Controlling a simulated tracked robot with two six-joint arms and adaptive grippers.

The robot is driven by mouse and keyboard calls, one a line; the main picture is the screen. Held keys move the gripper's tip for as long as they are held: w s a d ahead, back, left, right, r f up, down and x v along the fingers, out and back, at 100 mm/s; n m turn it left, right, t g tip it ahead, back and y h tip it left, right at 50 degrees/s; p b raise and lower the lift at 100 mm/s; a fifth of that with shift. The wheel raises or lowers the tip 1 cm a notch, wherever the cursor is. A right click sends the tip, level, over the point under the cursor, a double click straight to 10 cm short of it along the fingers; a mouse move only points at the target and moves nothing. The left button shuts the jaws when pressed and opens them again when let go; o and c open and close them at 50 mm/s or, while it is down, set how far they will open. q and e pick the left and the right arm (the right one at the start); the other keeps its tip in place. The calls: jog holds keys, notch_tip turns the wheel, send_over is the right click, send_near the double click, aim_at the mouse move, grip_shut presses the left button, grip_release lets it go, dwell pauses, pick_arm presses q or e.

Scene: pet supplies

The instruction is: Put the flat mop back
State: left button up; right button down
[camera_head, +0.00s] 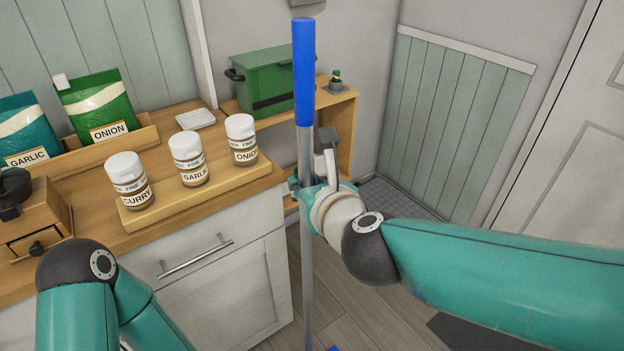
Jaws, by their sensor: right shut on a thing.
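The flat mop (305,85) stands about upright in the middle of the head view, with a blue handle grip on top and a grey pole below. A bit of blue at the bottom edge of the picture may be its head; the rest is cut off. My right gripper (306,188) is shut on the mop's pole, below the blue grip; its fingers are partly hidden by its own wrist. My left arm shows at the lower left, but its gripper is not in the picture.
A wooden counter (90,190) on the left holds a board (215,190) with spice jars labelled curry, garlic and onion. Behind the mop are a low shelf (345,110) with a green box (272,85) and a grey floor mat (395,197). A white door (570,150) is at right.

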notch_tip(320, 180, down, 4)
jog(key=shift+r+b, duration=0.25)
jog(key=shift+b, duration=0.75)
jog(key=c, duration=1.4)
grip_release()
jog(key=shift+f, duration=0.2)
jog(key=o, duration=0.4)
